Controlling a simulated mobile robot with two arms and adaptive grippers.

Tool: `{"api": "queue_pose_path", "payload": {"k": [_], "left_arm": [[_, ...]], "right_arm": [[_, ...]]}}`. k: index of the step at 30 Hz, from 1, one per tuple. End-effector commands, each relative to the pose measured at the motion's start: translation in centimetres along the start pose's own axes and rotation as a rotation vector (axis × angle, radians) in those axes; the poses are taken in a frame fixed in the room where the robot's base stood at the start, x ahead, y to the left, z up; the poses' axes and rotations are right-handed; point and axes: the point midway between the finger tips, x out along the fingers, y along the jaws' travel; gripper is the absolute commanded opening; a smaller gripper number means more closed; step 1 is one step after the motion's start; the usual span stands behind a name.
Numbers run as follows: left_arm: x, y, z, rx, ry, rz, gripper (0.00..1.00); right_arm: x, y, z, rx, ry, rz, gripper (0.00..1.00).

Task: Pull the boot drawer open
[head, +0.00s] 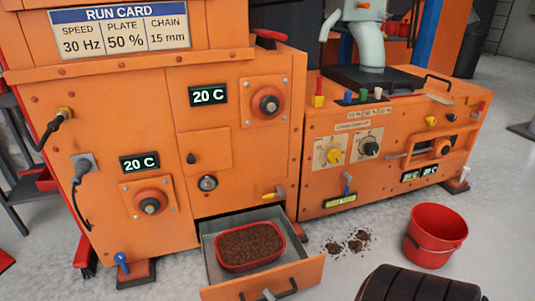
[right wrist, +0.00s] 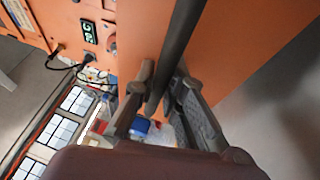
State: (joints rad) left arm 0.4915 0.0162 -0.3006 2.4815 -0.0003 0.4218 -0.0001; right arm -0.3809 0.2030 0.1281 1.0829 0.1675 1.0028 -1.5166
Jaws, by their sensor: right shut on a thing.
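The boot drawer (head: 213,258) is at the bottom of the orange machine and stands well out of its opening. A red tray (head: 277,263) of brown grain sits inside it. The drawer's orange front has a dark bar handle (head: 288,288). Only a small grey part of my right gripper (head: 268,294) shows at the handle, at the lower edge of the head view. In the right wrist view its two fingers (right wrist: 163,103) are closed around the dark handle bar (right wrist: 182,40). My left gripper is not in view.
A red bucket (head: 436,236) stands on the floor to the right. Spilled brown grain (head: 350,242) lies between it and the drawer. A second orange machine (head: 390,165) stands behind. A blue-handled valve (head: 122,262) sticks out at lower left.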

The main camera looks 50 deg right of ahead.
Motion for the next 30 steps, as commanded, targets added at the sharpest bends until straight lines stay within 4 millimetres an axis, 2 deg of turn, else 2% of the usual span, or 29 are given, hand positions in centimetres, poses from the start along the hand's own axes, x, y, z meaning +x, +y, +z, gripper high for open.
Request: {"api": "queue_pose_path", "payload": {"k": [11, 12, 16, 25, 30], "left_arm": [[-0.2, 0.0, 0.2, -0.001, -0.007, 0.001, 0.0], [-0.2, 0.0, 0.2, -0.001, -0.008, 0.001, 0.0], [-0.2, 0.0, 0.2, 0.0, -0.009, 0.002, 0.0], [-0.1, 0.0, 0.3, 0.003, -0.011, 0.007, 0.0], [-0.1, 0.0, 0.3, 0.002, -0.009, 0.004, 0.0]], "right_arm": [[-0.2, 0.0, 0.0, 0.001, -0.002, 0.0, 0.0], [-0.1, 0.0, 0.1, 0.001, -0.002, 0.0, 0.13], [-0.1, 0.0, 0.0, 0.001, -0.002, 0.0, 0.21], [-0.1, 0.1, 0.0, 0.0, -0.001, 0.0, 0.21], [0.1, 1.1, 0.1, 0.0, -0.001, 0.002, 0.21]]}}
